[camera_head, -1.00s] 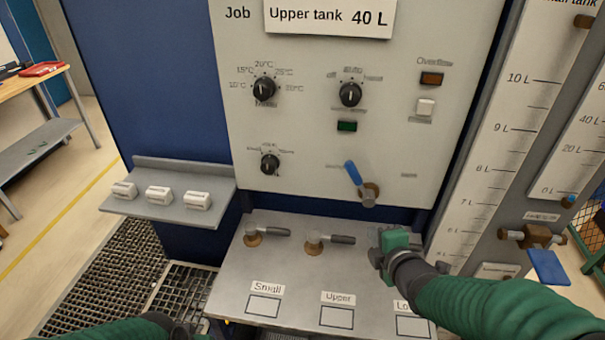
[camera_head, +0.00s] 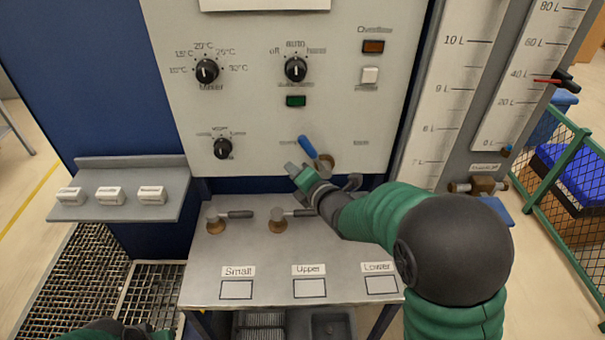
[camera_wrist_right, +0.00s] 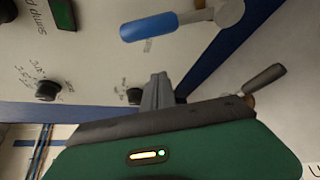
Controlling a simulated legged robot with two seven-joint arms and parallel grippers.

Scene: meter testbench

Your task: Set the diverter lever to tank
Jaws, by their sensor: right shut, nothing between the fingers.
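The diverter lever (camera_head: 309,147) has a blue handle and a metal pivot low on the pale panel. The handle points up and to the left from the pivot. Small labels sit on either side, too blurred to read. My right gripper (camera_head: 292,168) is shut and empty, just below and left of the blue handle. In the right wrist view the shut fingers (camera_wrist_right: 157,90) are below the blue handle (camera_wrist_right: 150,26), with a gap in the picture; contact does not show. My left gripper is out of view; only a bit of my left arm shows at the bottom.
Brass valves with dark handles (camera_head: 236,214) (camera_head: 290,213) stand on the grey bench (camera_head: 260,255), close to my right arm. Knobs (camera_head: 206,71) (camera_head: 295,69) sit higher on the panel. A shelf (camera_head: 130,167) holds white blocks at left. Sight gauges (camera_head: 450,90) stand at right.

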